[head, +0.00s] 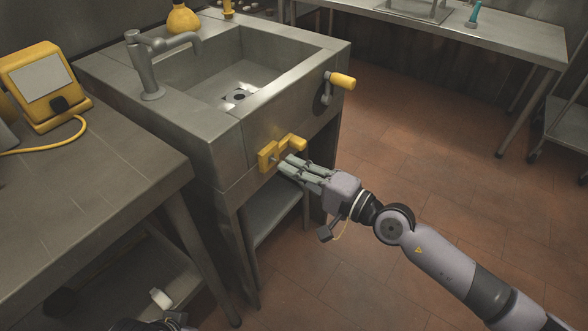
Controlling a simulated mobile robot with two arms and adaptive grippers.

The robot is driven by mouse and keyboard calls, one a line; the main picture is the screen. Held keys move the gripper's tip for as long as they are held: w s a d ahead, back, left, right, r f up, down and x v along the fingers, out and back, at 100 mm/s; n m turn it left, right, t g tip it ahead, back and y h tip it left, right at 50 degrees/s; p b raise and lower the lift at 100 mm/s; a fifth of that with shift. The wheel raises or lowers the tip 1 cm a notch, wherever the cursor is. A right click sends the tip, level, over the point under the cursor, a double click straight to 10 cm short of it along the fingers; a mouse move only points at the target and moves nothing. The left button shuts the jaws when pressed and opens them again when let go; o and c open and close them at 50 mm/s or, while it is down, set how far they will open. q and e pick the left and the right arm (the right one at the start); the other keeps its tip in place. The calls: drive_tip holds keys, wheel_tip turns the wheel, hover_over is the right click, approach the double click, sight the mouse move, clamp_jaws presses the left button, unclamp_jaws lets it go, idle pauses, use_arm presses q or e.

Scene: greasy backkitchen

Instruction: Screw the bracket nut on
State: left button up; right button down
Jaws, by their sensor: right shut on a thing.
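A yellow bracket (266,156) is fixed on the front face of the steel sink unit, with a yellow arm (292,142) reaching out to the right. My right gripper (285,164) is at the bracket, its fingers pointing left toward the bracket's face. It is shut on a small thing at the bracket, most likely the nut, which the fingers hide. I cannot tell how far the nut sits on its thread.
A crank with a yellow handle (341,81) sticks out of the sink front, right of the bracket. The sink (207,127) has a grey tap (145,66). A steel table (70,190) with a yellow device (40,82) stands left. The tiled floor (430,160) at right is open.

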drive_tip(key=shift+w+a, duration=0.2)
drive_tip(key=shift+a, duration=0.15)
